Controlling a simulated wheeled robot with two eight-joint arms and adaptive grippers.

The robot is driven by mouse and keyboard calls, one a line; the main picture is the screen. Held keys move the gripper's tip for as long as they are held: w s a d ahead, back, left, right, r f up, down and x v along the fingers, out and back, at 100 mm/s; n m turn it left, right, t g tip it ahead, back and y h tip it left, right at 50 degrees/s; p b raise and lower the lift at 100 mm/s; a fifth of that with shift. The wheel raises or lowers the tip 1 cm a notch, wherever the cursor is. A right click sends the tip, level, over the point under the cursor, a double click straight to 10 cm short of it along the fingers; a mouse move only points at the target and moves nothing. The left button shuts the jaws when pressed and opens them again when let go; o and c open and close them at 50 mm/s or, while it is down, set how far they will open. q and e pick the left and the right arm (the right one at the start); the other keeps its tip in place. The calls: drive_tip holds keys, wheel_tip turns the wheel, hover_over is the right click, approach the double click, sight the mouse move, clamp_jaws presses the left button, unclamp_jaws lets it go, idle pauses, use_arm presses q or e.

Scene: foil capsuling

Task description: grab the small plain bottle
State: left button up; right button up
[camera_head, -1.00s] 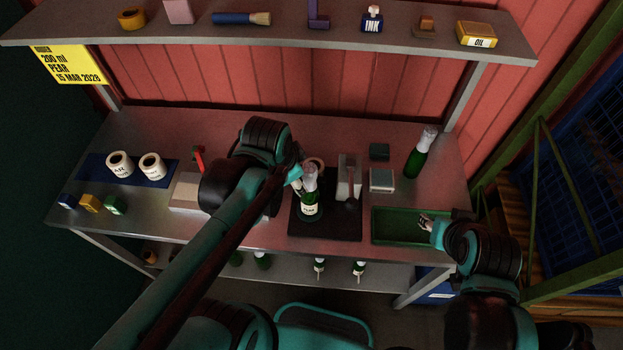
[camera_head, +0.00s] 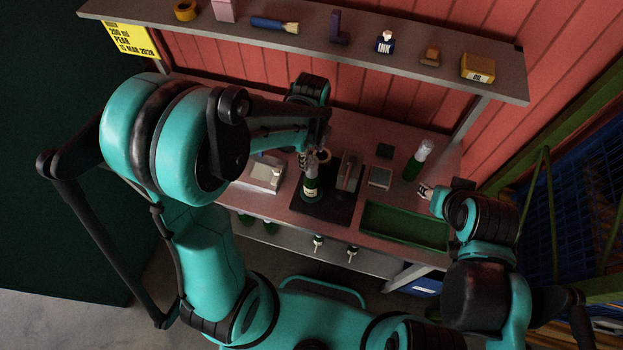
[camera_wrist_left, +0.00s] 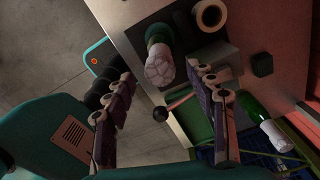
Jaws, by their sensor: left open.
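A green bottle (camera_head: 311,187) with a pale label and whitish foil top stands upright on the dark mat (camera_head: 340,208). My left gripper (camera_head: 308,154) is at its top in the head view, open. In the left wrist view, the open fingers (camera_wrist_left: 160,78) lie either side of the bottle's pale foil top (camera_wrist_left: 160,68); contact is unclear. Another green bottle (camera_head: 416,164) with a whitish top stands at the right, no label showing; it also appears in the wrist view (camera_wrist_left: 258,118). My right gripper (camera_head: 425,191) is just in front of that bottle; its jaws are too small to judge.
A green tray (camera_head: 405,243) lies at the front right of the bench. A grey device (camera_head: 349,170) stands right of the mat, beside small boxes (camera_head: 380,178). A pale scale-like unit (camera_head: 264,173) is left. Several bottles (camera_head: 318,241) show below the bench. A shelf (camera_head: 380,48) spans the back.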

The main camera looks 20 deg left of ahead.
sight(311, 160)
use_arm(q)
drive_tip(key=shift+f, duration=1.55)
clamp_jaws()
drive_tip(key=shift+r, duration=0.2)
